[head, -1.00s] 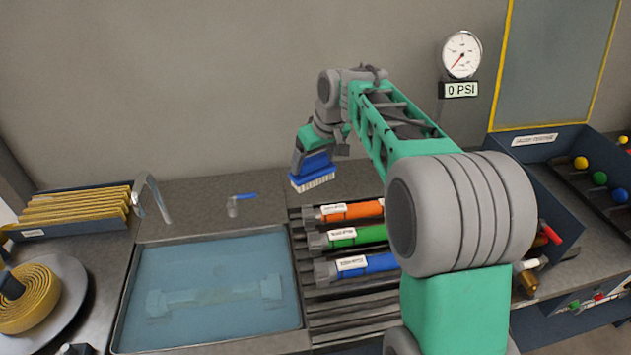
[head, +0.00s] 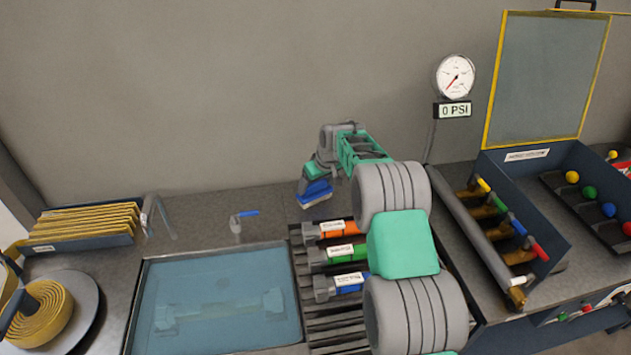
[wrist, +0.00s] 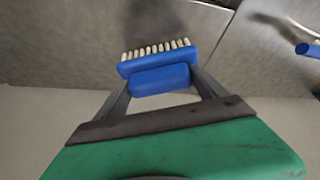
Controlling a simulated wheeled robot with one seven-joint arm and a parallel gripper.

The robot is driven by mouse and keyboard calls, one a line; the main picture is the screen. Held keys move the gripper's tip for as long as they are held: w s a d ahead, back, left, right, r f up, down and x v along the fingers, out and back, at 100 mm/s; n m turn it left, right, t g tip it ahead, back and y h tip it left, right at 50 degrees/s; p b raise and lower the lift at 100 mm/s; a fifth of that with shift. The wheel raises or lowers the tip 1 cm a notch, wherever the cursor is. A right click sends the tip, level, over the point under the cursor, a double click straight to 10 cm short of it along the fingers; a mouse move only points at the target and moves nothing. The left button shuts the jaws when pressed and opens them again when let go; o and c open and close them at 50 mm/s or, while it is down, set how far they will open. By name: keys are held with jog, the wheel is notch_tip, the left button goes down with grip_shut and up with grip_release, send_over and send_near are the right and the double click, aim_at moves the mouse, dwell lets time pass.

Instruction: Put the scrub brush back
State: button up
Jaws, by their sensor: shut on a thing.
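The scrub brush (head: 315,193) is blue with pale bristles. My gripper (head: 308,188) is shut on it and holds it near the back of the counter, behind the slatted rack. In the wrist view the brush (wrist: 158,65) sits between the two fingers of my gripper (wrist: 160,82), its row of bristles facing away from the palm. In the head view the bristles point down, close to the counter top; I cannot tell whether they touch it. My arm hides part of the rack and the counter to the right.
A water-filled sink (head: 215,262) lies left of the slatted rack (head: 325,325), which holds orange, green and blue nozzles (head: 347,283). A blue-handled tap (head: 240,219) and a faucet (head: 158,215) stand behind the sink. A gauge (head: 455,77) hangs on the wall. Open cases stand at right.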

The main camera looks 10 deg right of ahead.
jog(key=shift+f, duration=0.1)
jog(key=o, duration=1.2)
jog(key=shift+o, duration=0.2)
jog(key=shift+r, duration=0.3)
jog(key=shift+s+d+r, duration=0.1)
jog(key=shift+s+r, duration=0.05)
jog(key=shift+r, duration=0.2)
jog(key=s+r+m+b, duration=0.1)
jog(key=s+r+b, duration=0.1)
jog(key=s+r, duration=1.15)
jog(key=s+f+m+h, duration=0.1)
jog(key=s+f+m, duration=0.1)
jog(key=s, duration=2.5)
jog(key=shift+a+f+m+h, duration=0.3)
jog(key=shift+f+m+h, duration=0.1)
jog(key=shift+m, duration=0.3)
